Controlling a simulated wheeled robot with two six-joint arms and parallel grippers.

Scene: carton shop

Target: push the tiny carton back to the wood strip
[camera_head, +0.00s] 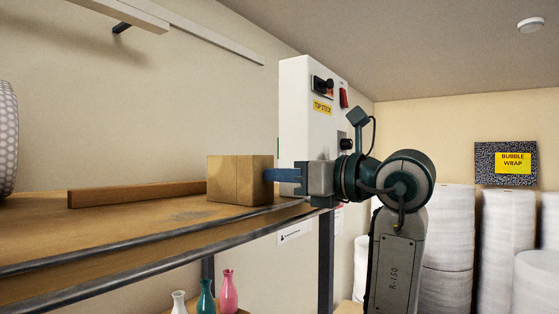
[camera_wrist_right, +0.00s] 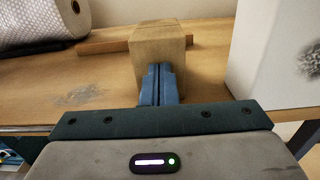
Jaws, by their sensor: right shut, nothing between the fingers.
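The tiny carton (camera_head: 235,180) is a plain brown box standing upright on a wooden shelf. It also shows in the right wrist view (camera_wrist_right: 158,42), straight ahead of the fingers. The wood strip (camera_head: 135,194) is a low brown bar lying along the shelf. In the right wrist view the strip (camera_wrist_right: 103,45) runs behind the carton; I cannot tell whether they touch. My right gripper (camera_head: 270,175) is shut and empty, its blue fingertips (camera_wrist_right: 158,69) at the carton's near face, seemingly touching it. My left gripper is out of view.
The shelf (camera_head: 150,222) has dark metal rails along its front edge. A white control box (camera_head: 300,110) stands beside the carton. A bubble wrap roll (camera_wrist_right: 40,30) lies at the shelf's left. Small vases (camera_head: 228,292) stand below. White rolls (camera_head: 450,240) stand at right.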

